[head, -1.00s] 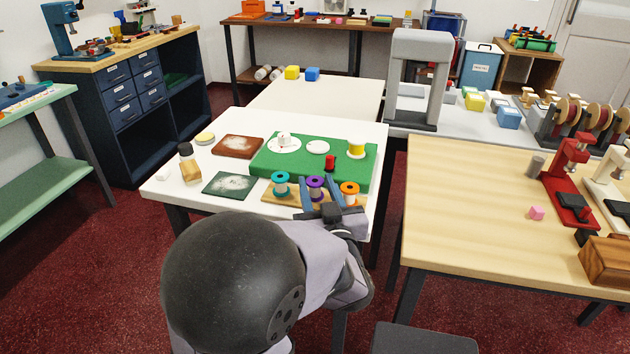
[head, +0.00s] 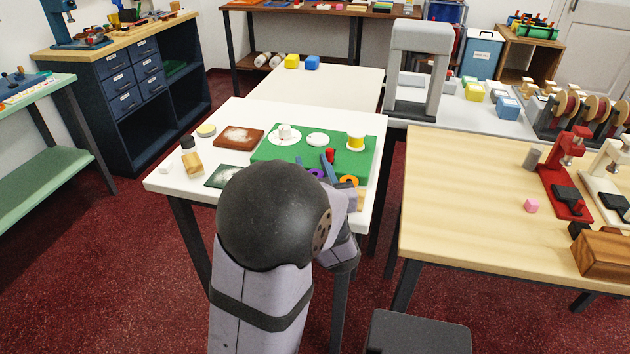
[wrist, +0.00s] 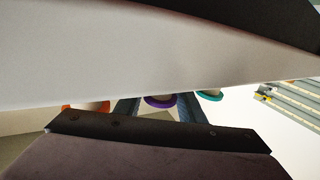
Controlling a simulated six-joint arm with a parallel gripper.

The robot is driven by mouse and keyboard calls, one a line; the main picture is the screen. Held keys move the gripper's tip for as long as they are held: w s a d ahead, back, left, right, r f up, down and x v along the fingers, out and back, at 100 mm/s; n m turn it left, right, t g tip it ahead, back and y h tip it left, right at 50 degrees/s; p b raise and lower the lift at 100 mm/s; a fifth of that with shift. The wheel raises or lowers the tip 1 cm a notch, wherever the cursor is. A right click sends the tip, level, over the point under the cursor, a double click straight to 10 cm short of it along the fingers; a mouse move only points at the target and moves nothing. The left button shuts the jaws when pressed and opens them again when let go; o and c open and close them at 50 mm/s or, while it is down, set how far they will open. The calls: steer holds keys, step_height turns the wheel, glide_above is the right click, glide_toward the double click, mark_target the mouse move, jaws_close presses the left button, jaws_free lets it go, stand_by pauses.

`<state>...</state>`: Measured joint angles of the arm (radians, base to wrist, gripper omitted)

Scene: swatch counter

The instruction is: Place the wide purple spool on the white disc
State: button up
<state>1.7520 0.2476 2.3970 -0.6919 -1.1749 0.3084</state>
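The purple spool (head: 316,174) stands in the row at the front of the green board, and my arm partly covers it. Its purple rim also shows in the wrist view (wrist: 160,101). My gripper (head: 314,164) has its two blue fingers apart, one on each side of this spool; contact is not clear. A bare white disc (head: 318,140) lies on the green board (head: 270,155). The orange spool (head: 348,181) is right of the purple one. A teal rim (wrist: 210,95) shows in the wrist view.
A yellow spool (head: 355,141) and a small red piece (head: 330,155) stand on the green board near the bare disc.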

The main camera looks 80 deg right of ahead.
steer(key=shift+w+d, duration=0.15)
steer(key=shift+d, duration=0.15)
steer(key=c, duration=0.8)
steer(key=shift+r, duration=0.1)
step_height(320, 180, up, 10)
steer(key=p, duration=0.2)
